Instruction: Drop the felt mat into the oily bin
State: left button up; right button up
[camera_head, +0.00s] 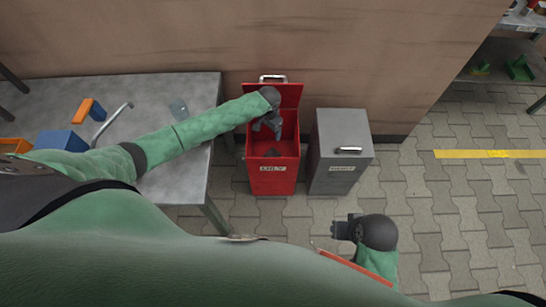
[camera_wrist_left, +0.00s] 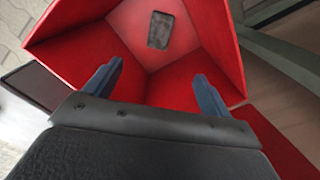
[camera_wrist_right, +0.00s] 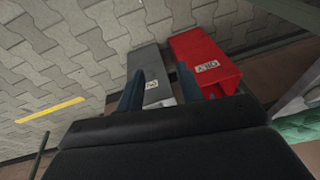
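The oily bin (camera_head: 273,178) is red, with its lid raised against the wall and a white label on its front. A dark grey felt mat (camera_wrist_left: 160,30) lies flat on the bin's floor in the left wrist view. My left gripper (camera_head: 266,128) is over the bin's opening, fingers spread and empty, apart from the mat. My right gripper (camera_head: 338,230) is open and empty, low in front of the grey bin; its spread fingers show in the right wrist view (camera_wrist_right: 160,88).
A grey bin (camera_head: 341,140) with a closed lid and a handle stands right of the red one. Paved floor is free at the right.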

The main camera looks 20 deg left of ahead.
pick_arm(q)
notch_tip(320, 180, up, 8)
jog(key=shift+b, duration=0.35)
pick_arm(e)
jog(key=shift+w+a+f, duration=0.3)
jog(key=shift+a+f, duration=0.2)
pick_arm(q)
jog(key=shift+f, duration=0.15)
pick_arm(e)
jog(key=shift+s, duration=0.1)
